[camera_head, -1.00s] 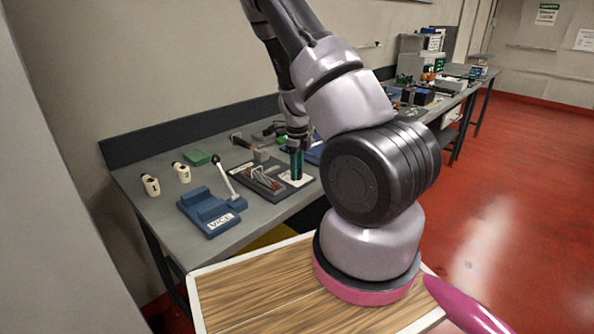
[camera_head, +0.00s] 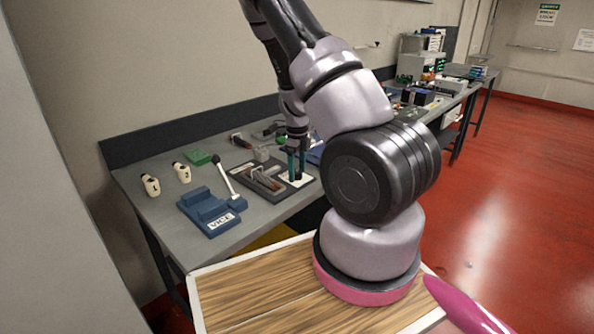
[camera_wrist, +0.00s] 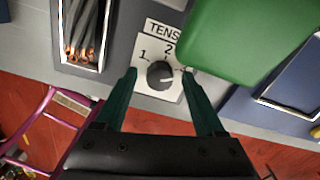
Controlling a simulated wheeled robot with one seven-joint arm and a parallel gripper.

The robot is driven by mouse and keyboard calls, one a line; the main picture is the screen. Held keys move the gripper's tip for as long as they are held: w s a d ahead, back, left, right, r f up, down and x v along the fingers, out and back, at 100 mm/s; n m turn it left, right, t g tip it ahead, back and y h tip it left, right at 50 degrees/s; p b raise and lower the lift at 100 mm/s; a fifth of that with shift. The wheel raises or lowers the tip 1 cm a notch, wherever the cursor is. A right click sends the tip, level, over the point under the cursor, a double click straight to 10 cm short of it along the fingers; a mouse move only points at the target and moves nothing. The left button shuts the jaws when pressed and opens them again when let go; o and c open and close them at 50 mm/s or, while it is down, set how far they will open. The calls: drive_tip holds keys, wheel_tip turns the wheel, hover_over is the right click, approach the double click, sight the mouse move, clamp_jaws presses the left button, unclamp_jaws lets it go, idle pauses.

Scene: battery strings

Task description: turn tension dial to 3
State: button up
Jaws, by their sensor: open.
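The tension dial is a dark round knob (camera_wrist: 160,74) on a white plate (camera_wrist: 158,27) marked "TENS", with the numbers 1 and 2 readable in the wrist view. The area where a 3 might be is hidden by a green finger and a green object. My gripper (camera_wrist: 160,76) is open, its two green fingers on either side of the knob with gaps between. In the head view my gripper (camera_head: 296,167) is at the white dial plate on the bench, and the knob is too small to make out.
A green flat object (camera_wrist: 240,35) lies close to the right finger. A tray with dark rods (camera_wrist: 86,30) is left of the dial, a blue tray (camera_wrist: 290,85) right.

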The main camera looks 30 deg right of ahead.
wheel_tip(320, 180, up, 11)
idle(0.4)
drive_tip(key=shift+f, duration=0.1)
idle(0.3)
wheel_tip(320, 180, up, 10)
drive_tip(key=n+t+y, duration=0.2)
drive_tip(key=n+y, duration=0.1)
drive_tip(key=n, duration=0.4)
hover_over(296, 172)
drive_tip(key=s+a, duration=0.3)
drive_tip(key=a, duration=0.3)
drive_tip(key=s+a+r+n+t, duration=0.1)
drive_tip(key=s+a+r+n, duration=0.1)
drive_tip(key=r+n, duration=0.15)
drive_tip(key=s+a+r+n, duration=0.1)
drive_tip(key=s+r+n, duration=0.2)
drive_tip(key=r, duration=0.2)
drive_tip(key=s+a+r+n+t+h, duration=0.1)
drive_tip(key=s+a+r+n+t, duration=0.3)
drive_tip(key=s+r+n, duration=0.6)
drive_tip(key=s+n, duration=0.1)
drive_tip(key=s, duration=0.1)
drive_tip(key=shift+s+r+n, duration=0.3)
drive_tip(key=shift+r+n, duration=0.05)
drive_tip(key=shift+r, duration=0.05)
